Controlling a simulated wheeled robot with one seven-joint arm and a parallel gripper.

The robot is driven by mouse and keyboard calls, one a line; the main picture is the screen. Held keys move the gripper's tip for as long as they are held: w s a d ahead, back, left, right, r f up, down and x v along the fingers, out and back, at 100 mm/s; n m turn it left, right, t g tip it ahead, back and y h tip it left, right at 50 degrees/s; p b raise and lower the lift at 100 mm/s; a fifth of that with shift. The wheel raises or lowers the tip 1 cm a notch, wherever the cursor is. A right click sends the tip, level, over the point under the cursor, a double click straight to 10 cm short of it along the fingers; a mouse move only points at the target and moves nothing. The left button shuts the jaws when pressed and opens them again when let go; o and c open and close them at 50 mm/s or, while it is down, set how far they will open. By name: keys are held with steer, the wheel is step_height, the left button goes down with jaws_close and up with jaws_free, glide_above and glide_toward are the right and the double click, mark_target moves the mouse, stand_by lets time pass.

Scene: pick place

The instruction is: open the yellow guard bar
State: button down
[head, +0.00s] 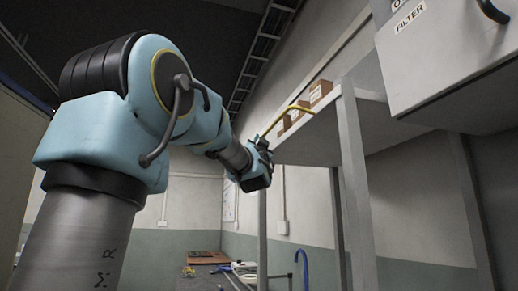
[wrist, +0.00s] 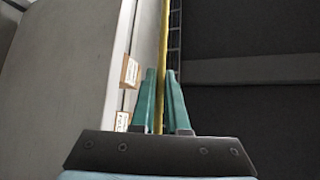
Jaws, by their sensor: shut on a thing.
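The yellow guard bar (head: 291,110) shows in the head view at the shelf's edge, sticking out to the left of it and bending down toward my gripper. My gripper (head: 265,150) is at the bar's lower left end. In the wrist view the yellow bar (wrist: 163,50) runs up the picture between the two green fingers of my gripper (wrist: 161,78). The fingers are shut on the bar. The bar's far end is out of the wrist view.
Small cardboard boxes (head: 319,91) stand on the grey shelf (head: 318,132), and boxes (wrist: 130,71) show left of the fingers in the wrist view. A grey cabinet labelled FILTER (head: 440,60) hangs at the upper right. A blue hooked pipe (head: 303,262) stands below the shelf.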

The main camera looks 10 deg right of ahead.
steer(key=shift+r+m, duration=0.1)
steer(key=shift+m, duration=0.3)
steer(key=c, duration=0.9)
jaws_free()
steer(key=shift+s, duration=0.1)
steer(key=b+v, duration=0.4)
steer(key=v, duration=0.6)
steer(key=shift+s+a+f+b, duration=0.2)
steer(key=shift+s+b, duration=0.1)
